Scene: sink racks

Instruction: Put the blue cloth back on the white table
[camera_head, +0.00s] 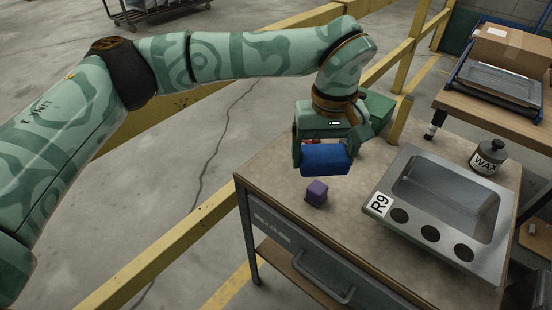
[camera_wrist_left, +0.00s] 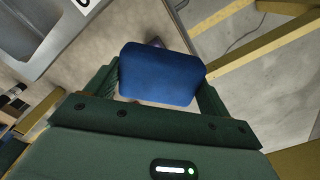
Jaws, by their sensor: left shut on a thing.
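The blue cloth (camera_head: 325,160) is a compact rounded bundle held in my left gripper (camera_head: 324,150), which is shut on it. It also shows between the two green fingers in the left wrist view (camera_wrist_left: 162,75). The gripper points down and holds the cloth above the beige bench top (camera_head: 270,178), apart from it as far as I can see. No plainly white table shows; the bench top looks beige and worn. My right gripper is out of view.
A small purple block (camera_head: 316,192) stands on the bench just below the cloth. A grey metal sink (camera_head: 415,223) marked R9 lies to the right, with a WAX bottle (camera_head: 488,160) behind it. A yellow rail (camera_head: 175,250) runs along the bench's left. Bare bench top surrounds the block.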

